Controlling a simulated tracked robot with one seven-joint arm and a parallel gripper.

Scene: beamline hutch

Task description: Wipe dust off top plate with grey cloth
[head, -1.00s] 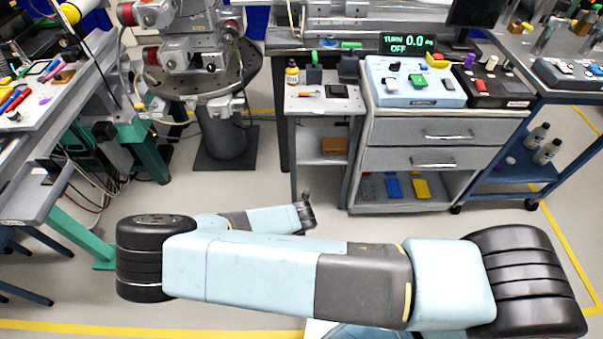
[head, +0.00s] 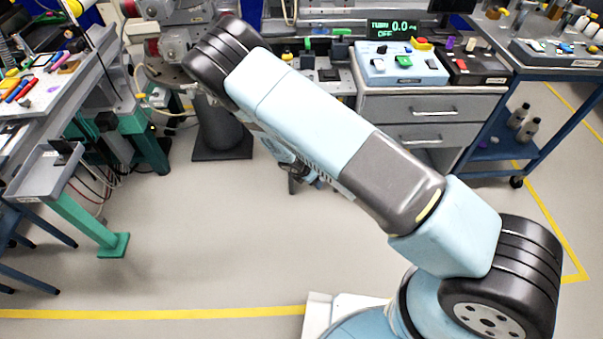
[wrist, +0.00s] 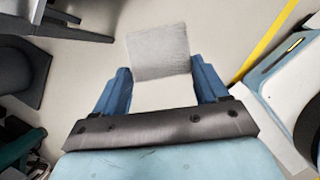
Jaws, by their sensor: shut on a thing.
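My gripper (wrist: 162,80) is shut on the grey cloth (wrist: 158,48), a flat square patch between and beyond its two blue fingers in the wrist view. The cloth is held over bare floor, apart from any surface. In the head view my arm crosses the middle, and the gripper and cloth are mostly hidden behind it. A small grey stand with a flat top (head: 341,87) stands beside the drawers, partly hidden by my arm. A round perforated table behind the arm is mostly hidden too. I cannot tell which is the top plate, and dust is not discernible.
A drawer cabinet (head: 432,108) carries a light-blue control box (head: 402,65). A blue cart (head: 495,150) stands right. A workbench (head: 50,100) and a grey tray (head: 45,170) on a green post stand left. The floor (head: 200,250) in front is clear.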

